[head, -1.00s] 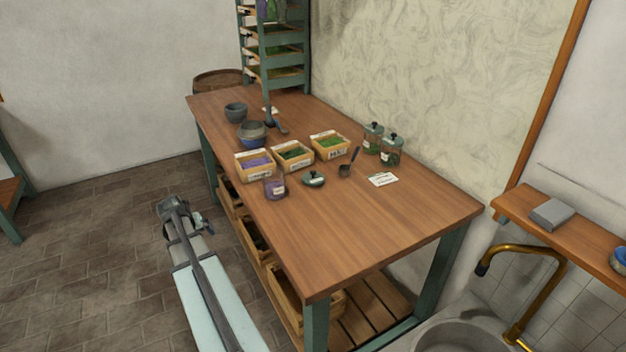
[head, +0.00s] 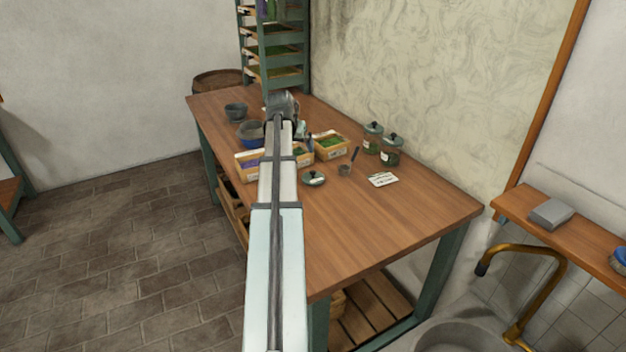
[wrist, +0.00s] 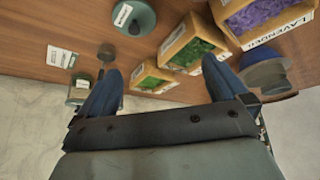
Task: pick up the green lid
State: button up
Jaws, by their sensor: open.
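The green lid (head: 313,179) is a round dark-green disc with a dark knob on top. It lies on the wooden table, just right of my arm in the head view. In the wrist view the lid (wrist: 133,17) shows at the top edge with a white label on it. My gripper (wrist: 160,82) is open and empty, its two blue fingers spread apart above the table. The lid lies outside the space between the fingers. In the head view my arm mostly hides the gripper.
Herb boxes (wrist: 183,46) stand near the fingers, beside a bowl (wrist: 268,76). The table's (head: 390,225) near-right part is clear.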

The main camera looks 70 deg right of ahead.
aim_at(313, 172)
jog(key=shift+y, duration=0.7)
jog(key=s+d+f, duration=0.1)
jog(key=f, duration=0.2)
jog(key=s+d+f, duration=0.1)
jog(key=s+f, duration=0.1)
jog(key=f, duration=0.1)
jog(key=s+d+f, duration=0.1)
jog(key=f, duration=0.2)
jog(key=shift+s, duration=0.4)
jog(key=shift+x, duration=2.6)
jog(key=shift+w+d+r, duration=0.1)
jog(key=shift+w+d, duration=0.05)
jog(key=shift+c, duration=0.2)
jog(key=c, duration=0.8)
